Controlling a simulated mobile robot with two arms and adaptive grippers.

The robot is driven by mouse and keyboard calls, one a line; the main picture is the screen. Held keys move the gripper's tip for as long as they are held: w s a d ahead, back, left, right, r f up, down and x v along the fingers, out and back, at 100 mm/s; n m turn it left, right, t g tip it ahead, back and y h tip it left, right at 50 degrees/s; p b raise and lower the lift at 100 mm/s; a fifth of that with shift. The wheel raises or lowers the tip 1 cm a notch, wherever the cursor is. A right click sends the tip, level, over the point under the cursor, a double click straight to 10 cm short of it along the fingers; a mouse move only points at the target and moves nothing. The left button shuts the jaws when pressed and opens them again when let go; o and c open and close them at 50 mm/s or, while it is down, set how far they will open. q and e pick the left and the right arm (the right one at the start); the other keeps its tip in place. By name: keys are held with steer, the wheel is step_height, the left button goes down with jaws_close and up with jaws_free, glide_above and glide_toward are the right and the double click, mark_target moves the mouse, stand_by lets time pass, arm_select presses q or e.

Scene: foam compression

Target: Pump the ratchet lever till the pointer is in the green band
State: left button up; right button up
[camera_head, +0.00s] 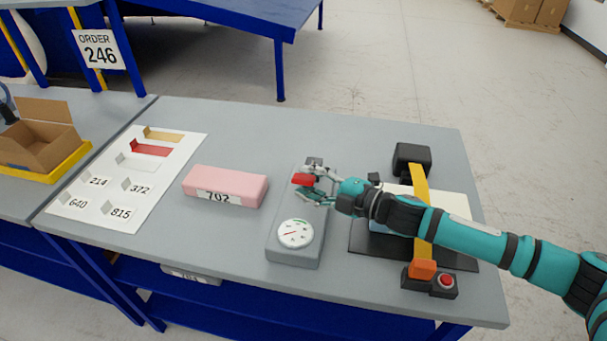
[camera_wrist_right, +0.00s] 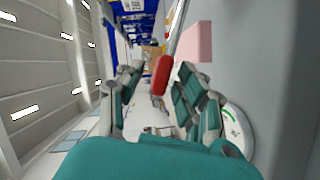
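The grey ratchet device (camera_head: 288,256) sits on the table with a round white gauge (camera_head: 295,233) near its front. The gauge has a green band at its top edge, and its small red pointer appears to lie outside that band. The red lever grip (camera_head: 302,180) is at the device's back end; it also shows in the right wrist view (camera_wrist_right: 161,75). My right gripper (camera_head: 313,187) reaches in from the right, its fingers apart on either side of the grip, with no clear contact. The gauge is partly hidden in the wrist view (camera_wrist_right: 236,128). My left gripper is not in view.
A pink foam block (camera_head: 226,184) labelled 702 lies left of the device. A white label sheet (camera_head: 120,215) and a cardboard box (camera_head: 40,145) are farther left. A black-based fixture with a yellow strap (camera_head: 420,180) and red button (camera_head: 446,281) stands right, under my arm.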

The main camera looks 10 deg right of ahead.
steer(key=shift+x, duration=0.95)
jaws_close()
steer(key=shift+f, duration=0.1)
